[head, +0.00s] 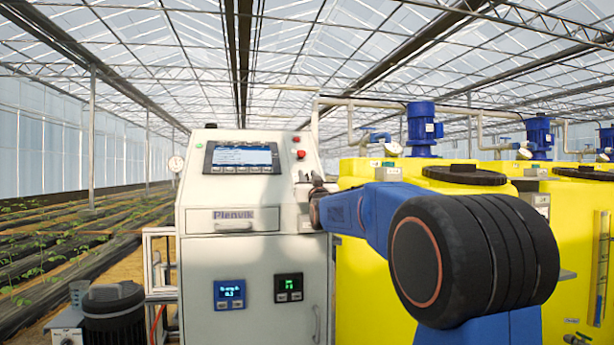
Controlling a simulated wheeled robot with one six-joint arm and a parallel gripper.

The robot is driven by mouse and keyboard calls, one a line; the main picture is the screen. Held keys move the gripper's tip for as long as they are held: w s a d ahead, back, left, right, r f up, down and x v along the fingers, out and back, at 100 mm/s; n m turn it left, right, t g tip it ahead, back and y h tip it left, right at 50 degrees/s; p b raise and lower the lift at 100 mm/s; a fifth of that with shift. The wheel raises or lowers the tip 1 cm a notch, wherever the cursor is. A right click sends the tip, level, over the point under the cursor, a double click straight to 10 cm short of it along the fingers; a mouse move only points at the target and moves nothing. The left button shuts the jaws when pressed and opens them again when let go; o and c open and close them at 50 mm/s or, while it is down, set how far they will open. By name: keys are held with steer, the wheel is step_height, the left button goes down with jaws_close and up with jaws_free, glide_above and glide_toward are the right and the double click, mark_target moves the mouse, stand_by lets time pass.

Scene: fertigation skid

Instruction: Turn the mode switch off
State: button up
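The white control cabinet (200,275) stands at the centre of the head view. My gripper (310,187) is small and dark here, in front of the right part of the cabinet's upper face, below the red button. My blue arm reaches to it from the right. The mode switch cannot be made out; the gripper and arm cover that part of the panel. I cannot tell whether the gripper touches anything or whether its fingers are apart.
The cabinet has a screen (241,157), a red button (300,155), a drawer (233,220) and two small displays, one blue (229,294) and one green-lit (289,287). Yellow tanks (365,290) with blue motors (421,128) stand at right. A dark motor (113,312) stands at lower left.

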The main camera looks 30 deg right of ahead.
steer(key=shift+x, duration=0.85)
jaws_close()
steer(key=shift+n+y, duration=1.1)
steer(key=shift+y, duration=0.1)
steer(key=shift+n+y, duration=2.4)
steer(key=shift+y, duration=0.3)
steer(key=shift+a+f+n+g+y, duration=0.1)
steer(key=shift+n+g+y, duration=0.45)
steer(key=shift+n+y, duration=0.7)
steer(key=shift+a+n+g+y, duration=0.1)
steer(key=shift+n+g+y, duration=0.4)
steer(key=shift+n+y, duration=0.7)
steer(key=shift+a+n+g+y, duration=0.1)
steer(key=shift+n+g+y, duration=0.45)
steer(key=shift+n+y, duration=0.65)
steer(key=shift+g+y, duration=0.25)
steer(key=shift+g, duration=0.05)
